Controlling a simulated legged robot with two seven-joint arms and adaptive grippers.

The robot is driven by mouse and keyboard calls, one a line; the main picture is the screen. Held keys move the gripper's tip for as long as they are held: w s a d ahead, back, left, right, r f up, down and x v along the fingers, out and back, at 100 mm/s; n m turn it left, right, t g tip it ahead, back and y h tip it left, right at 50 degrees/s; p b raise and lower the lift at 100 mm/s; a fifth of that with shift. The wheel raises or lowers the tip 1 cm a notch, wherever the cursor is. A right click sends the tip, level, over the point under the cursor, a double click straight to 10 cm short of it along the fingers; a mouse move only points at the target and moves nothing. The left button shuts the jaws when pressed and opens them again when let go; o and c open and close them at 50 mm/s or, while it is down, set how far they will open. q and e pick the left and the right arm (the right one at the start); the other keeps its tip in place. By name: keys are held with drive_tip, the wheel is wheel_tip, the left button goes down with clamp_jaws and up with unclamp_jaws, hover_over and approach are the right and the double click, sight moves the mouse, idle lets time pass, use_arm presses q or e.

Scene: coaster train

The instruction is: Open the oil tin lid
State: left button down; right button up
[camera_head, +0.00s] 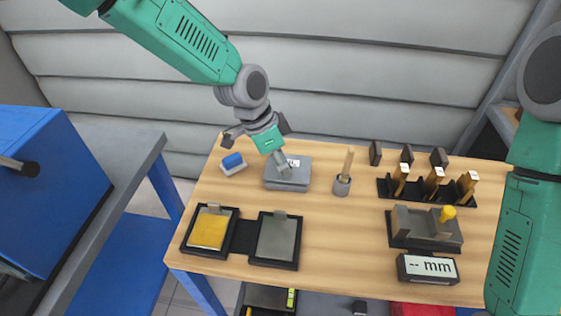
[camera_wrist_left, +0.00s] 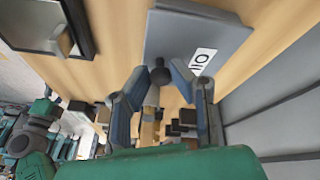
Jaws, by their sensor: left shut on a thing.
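The oil tin (camera_head: 287,184) is a low grey box with a white label on its lid, on the wooden table left of centre. My left gripper (camera_head: 284,167) reaches down over the tin. In the wrist view its fingers (camera_wrist_left: 160,78) are shut on the knob. The lid looks seated on the tin, with no gap visible. My right gripper is out of view; only my right arm shows.
A blue block on a white base (camera_head: 233,163) stands left of the tin, a brush pot (camera_head: 342,186) right. Two framed trays (camera_head: 206,232) (camera_head: 276,241) lie in front. A tool rack (camera_head: 428,190), grey fixture (camera_head: 425,226) and "mm" display (camera_head: 428,268) occupy the right.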

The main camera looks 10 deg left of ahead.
use_arm(q)
drive_tip(key=shift+w+d+r+g+p, duration=0.2)
drive_tip(key=shift+w+r+g+p, duration=0.45)
drive_tip(key=shift+r, duration=0.2)
drive_tip(key=shift+w+r+g, duration=0.2)
drive_tip(key=shift+g, duration=0.15)
drive_tip(key=shift+w+d+r+n+g, duration=0.15)
drive_tip(key=shift+w+r+n+g, duration=0.15)
drive_tip(key=shift+g, duration=0.3)
drive_tip(key=shift+w+r+g+b, duration=0.35)
drive_tip(key=shift+w+g, duration=0.25)
drive_tip(key=shift+g, duration=0.5)
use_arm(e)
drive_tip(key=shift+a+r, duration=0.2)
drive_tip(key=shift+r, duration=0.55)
